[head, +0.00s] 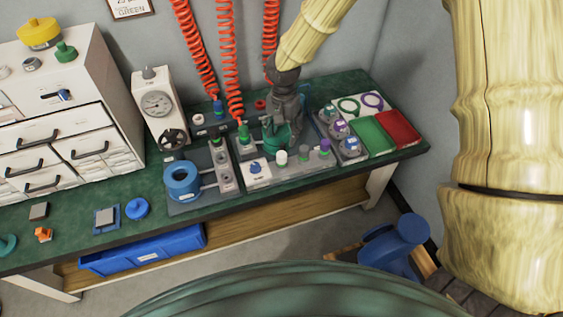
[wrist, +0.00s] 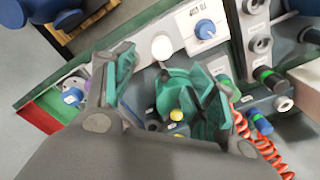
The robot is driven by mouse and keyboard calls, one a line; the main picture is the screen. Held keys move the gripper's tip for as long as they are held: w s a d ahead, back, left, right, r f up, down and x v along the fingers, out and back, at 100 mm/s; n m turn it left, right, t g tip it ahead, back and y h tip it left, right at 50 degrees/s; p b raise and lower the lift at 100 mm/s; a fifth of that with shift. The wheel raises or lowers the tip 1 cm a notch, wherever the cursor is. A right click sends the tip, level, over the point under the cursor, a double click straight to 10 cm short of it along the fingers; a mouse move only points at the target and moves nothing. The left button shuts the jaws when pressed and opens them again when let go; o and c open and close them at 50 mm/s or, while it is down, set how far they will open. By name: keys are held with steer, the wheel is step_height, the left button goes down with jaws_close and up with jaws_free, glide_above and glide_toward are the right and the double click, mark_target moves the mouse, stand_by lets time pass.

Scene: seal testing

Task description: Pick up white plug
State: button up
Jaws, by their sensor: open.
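My gripper (head: 283,138) points down over the fixture, just behind the plug in the head view. Its teal-padded fingers (wrist: 165,80) are apart and hold nothing. The plug appears free of the fingers. My gripper hides part of the fixture behind the plug.
A blue knob (head: 255,168) is to the left. Red coiled hoses (head: 229,70) hang behind. Green (head: 371,136) and red (head: 398,128) trays lie at the right.

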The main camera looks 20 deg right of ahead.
mark_target(282, 154)
steer(key=shift+a+f+p, duration=0.2)
steer(key=shift+f+p, duration=0.7)
steer(key=shift+f, duration=4.35)
steer(key=shift+s, duration=0.1)
steer(key=c, duration=1.2)
